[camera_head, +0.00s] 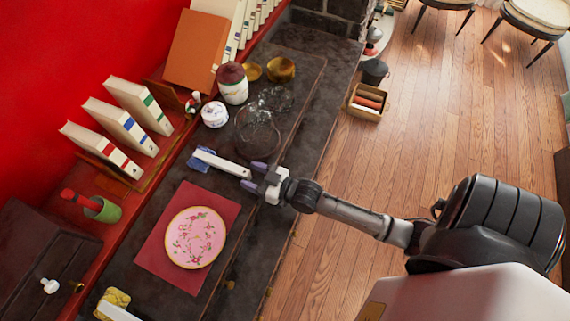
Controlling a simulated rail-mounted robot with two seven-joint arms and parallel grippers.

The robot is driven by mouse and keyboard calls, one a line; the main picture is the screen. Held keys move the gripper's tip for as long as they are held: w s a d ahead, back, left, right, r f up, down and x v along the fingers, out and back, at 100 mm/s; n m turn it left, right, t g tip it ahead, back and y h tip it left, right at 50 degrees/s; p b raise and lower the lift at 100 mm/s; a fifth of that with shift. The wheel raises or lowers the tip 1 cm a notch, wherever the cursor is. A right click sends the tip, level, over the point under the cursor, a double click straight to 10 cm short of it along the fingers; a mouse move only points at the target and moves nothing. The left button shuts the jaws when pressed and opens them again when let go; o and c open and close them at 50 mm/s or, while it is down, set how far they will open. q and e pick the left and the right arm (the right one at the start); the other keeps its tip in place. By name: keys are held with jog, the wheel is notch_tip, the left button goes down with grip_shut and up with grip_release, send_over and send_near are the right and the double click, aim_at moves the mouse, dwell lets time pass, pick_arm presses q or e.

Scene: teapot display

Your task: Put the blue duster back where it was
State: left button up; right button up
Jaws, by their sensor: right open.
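The blue duster (222,163) lies on the dark counter, its blue head at the upper left and its white handle pointing down to the right. My right gripper (254,176) is open at the handle's free end, with one purple-tipped finger on either side of it. I cannot tell whether the fingers touch the handle. My left gripper is not in view.
A pink flowered plate (195,238) lies on a red mat (150,255) left of the gripper. A yellow-headed duster (115,300) lies at bottom left.

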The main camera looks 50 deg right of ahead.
jog(key=v, duration=1.1)
jog(key=shift+s+p, duration=0.15)
jog(key=shift+p, duration=0.15)
jog(key=shift+r, duration=0.1)
jog(key=a+r+m+g+h, duration=0.1)
jog(key=a+r, duration=0.4)
jog(key=a, duration=0.1)
jog(key=s+d+f+g+h, duration=0.3)
jog(key=s+f+g, duration=0.4)
jog(key=s+g, duration=0.3)
jog(key=g, duration=0.2)
jog(key=shift+s+f+g, duration=0.15)
jog(key=shift+s+g, duration=0.15)
jog(key=shift+s, duration=0.05)
jog(key=shift+a, duration=0.1)
